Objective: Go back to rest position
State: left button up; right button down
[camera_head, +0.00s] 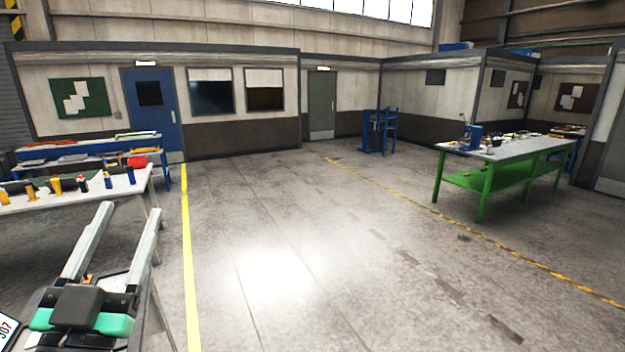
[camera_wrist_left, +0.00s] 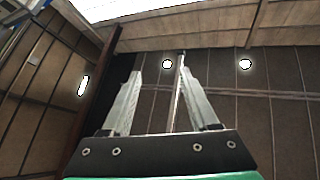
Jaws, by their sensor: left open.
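My left gripper (camera_head: 123,232) shows at the lower left of the head view, its two long grey fingers spread apart with nothing between them. It also shows in the left wrist view (camera_wrist_left: 160,85), with both fingers apart and empty, pointing up toward the ceiling and its round lamps. In the head view it is in front of a white-topped table (camera_head: 75,198). My right gripper shows in neither view.
The table carries several bottles and tools; more benches (camera_head: 90,145) stand behind it. The floor (camera_head: 300,230) between is clear, with yellow lines.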

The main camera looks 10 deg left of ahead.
pick_arm(q)
jog(key=s+d+r+t+h, duration=0.4)
jog(key=s+d+r+h, duration=0.3)
jog(key=d+r, duration=0.4)
notch_tip(320, 180, up, 21)
jog(key=d+h+p, duration=0.2)
jog(key=p, duration=1.9)
notch_tip(320, 180, down, 62)
jog(key=b, duration=6.1)
jog(key=shift+s+d+r+m, duration=0.15)
jog(key=shift+s+r+m, duration=0.1)
jog(key=shift+s+m, duration=0.2)
